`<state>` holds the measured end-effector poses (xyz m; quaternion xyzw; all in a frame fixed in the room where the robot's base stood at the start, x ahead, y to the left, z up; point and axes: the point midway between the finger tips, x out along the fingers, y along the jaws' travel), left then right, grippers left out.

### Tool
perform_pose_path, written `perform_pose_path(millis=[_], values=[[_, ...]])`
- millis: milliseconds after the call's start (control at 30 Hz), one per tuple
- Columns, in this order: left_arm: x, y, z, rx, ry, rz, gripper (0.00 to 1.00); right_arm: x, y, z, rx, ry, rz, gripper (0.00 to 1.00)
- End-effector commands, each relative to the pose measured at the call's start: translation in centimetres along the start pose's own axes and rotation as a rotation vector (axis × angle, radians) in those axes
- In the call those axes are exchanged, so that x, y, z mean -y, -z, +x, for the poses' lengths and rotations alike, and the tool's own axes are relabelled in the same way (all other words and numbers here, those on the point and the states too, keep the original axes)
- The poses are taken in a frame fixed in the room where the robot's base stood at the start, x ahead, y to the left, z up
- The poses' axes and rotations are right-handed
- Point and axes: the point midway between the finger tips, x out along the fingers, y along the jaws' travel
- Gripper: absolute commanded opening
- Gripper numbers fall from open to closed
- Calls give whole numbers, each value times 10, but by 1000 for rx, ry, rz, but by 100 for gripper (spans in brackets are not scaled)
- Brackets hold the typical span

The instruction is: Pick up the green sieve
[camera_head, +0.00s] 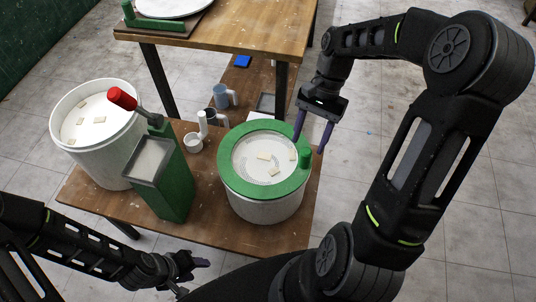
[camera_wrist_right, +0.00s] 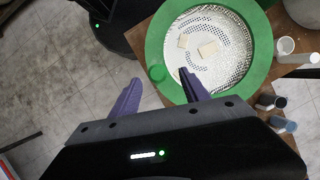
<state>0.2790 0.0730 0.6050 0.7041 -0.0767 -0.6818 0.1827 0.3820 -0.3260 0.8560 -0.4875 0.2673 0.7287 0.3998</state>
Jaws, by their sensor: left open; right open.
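The green sieve (camera_head: 228,174) is a wide green ring with a perforated metal mesh. It lies flat on top of a white tub (camera_head: 265,208) on the wooden table, with several small beige tiles on its mesh. My left gripper (camera_head: 200,264) is open, low at the table's front edge, away from the sieve.
A larger white tub (camera_head: 100,140) with tiles stands left. A green box-shaped machine (camera_head: 172,190) with a red-tipped lever (camera_head: 122,98) stands left of the sieve. Cups (camera_head: 193,142) and mugs (camera_head: 220,97) sit behind. A higher wooden table (camera_head: 240,35) is at the back.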

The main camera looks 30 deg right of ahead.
Motion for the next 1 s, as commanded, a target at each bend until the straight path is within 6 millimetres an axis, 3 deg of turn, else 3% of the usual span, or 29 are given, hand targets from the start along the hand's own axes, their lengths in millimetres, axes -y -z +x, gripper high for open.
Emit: perform_pose_path(millis=[233, 633, 1000], values=[[-1, 0, -1, 0, 0, 0, 48, 0, -1, 23, 2, -1, 0, 54], [-1, 0, -3, 0, 0, 0, 48, -1, -1, 30, 3, -2, 0, 54], [-4, 0, -9, 0, 0, 0, 48, -4, -2, 76, 2, -2, 0, 54]])
